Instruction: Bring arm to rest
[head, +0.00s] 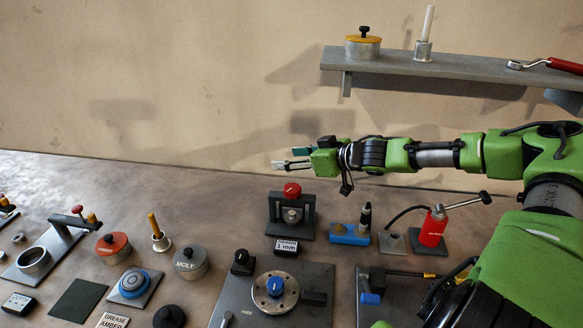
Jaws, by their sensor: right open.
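My right arm, green and black, comes in from the right edge of the head view and reaches left above the bench. Its gripper (290,159) is open and empty, with its fingers pointing left. It hangs in front of the beige wall, apart from the bench items below it. My left gripper is not in view.
Below the gripper stands a dark press with a red knob (292,190). A grey wall shelf (440,66) hangs above. Several tins, plates and fixtures crowd the bench (140,185); its back left is clear.

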